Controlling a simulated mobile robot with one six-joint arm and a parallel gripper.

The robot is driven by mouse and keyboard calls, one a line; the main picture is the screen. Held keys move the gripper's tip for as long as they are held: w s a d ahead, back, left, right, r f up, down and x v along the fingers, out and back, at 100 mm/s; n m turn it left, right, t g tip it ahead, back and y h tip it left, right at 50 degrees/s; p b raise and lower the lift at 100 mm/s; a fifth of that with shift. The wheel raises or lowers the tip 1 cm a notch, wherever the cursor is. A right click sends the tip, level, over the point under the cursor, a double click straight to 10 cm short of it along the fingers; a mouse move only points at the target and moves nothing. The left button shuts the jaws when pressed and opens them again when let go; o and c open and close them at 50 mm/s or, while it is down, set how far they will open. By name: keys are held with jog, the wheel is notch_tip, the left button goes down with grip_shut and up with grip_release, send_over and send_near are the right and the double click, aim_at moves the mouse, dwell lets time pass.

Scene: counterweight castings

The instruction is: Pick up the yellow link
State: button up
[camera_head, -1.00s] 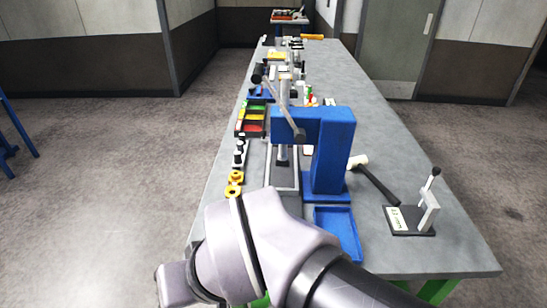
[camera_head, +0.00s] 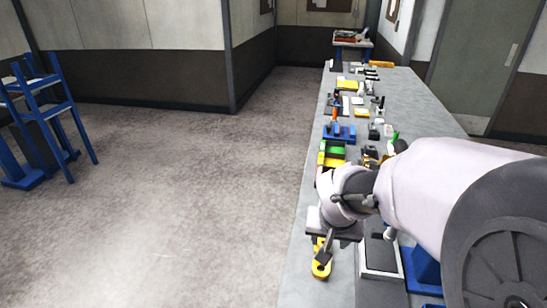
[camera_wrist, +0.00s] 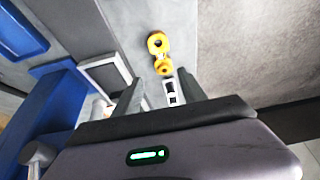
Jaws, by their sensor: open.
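The yellow link (camera_head: 321,257) lies on the grey bench near its left edge. In the head view my gripper (camera_head: 325,235) is over its far end, and a finger hides part of it. In the wrist view the yellow link (camera_wrist: 160,52) shows whole, with a larger ring and a smaller ring, lying just beyond the tips of my gripper (camera_wrist: 158,88). The link appears apart from both fingers.
The grey bench (camera_head: 296,285) runs away from me, crowded with parts. A grey-framed tray (camera_head: 380,272) and a blue press (camera_wrist: 58,105) stand beside the link. A small black and white part (camera_wrist: 173,92) lies near the fingers. Bare bench surrounds the link's outer side.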

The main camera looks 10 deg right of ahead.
jog(key=b+x, duration=0.4)
jog(key=x, duration=0.8)
jog(key=shift+s+b, duration=0.15)
jog(key=shift+b, duration=0.15)
jog(key=b+x, duration=0.1)
jog(key=x, duration=0.1)
jog(key=b+x, duration=0.1)
jog(key=x, duration=0.2)
jog(key=shift+a+f+b, duration=0.2)
jog(key=shift+b, duration=0.1)
jog(key=shift+r, duration=0.15)
grip_shut()
